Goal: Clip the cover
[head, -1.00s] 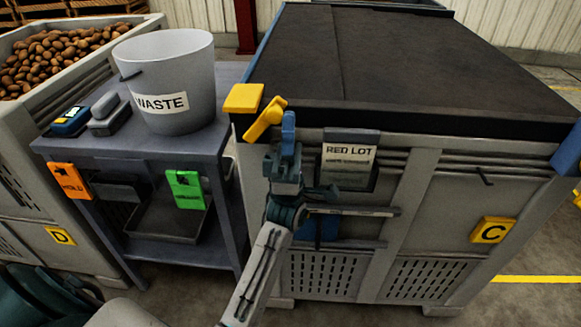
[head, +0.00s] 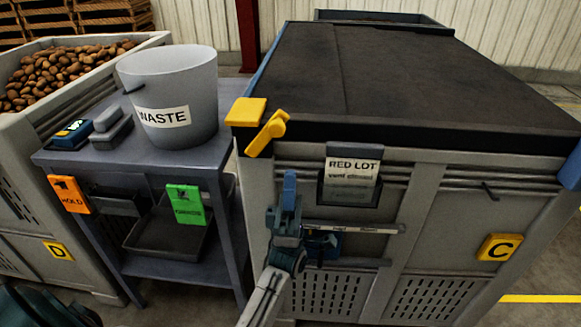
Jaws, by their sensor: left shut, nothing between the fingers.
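The black cover (head: 400,80) lies over the top of the grey bin (head: 410,225), its edge hanging over the rim. A yellow clip (head: 246,112) sits at the bin's near left corner, with a yellow lever (head: 266,133) angled down to the left below it. My left gripper (head: 289,190) is in front of the bin's near wall, below the lever and apart from it. Its blue fingers point up, shut and empty. My right gripper is not in view.
A "RED LOT" card (head: 352,175) sits in a holder on the bin wall. A grey table (head: 140,150) at left carries a waste bucket (head: 170,95) and small devices. A potato bin (head: 15,130) stands further left.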

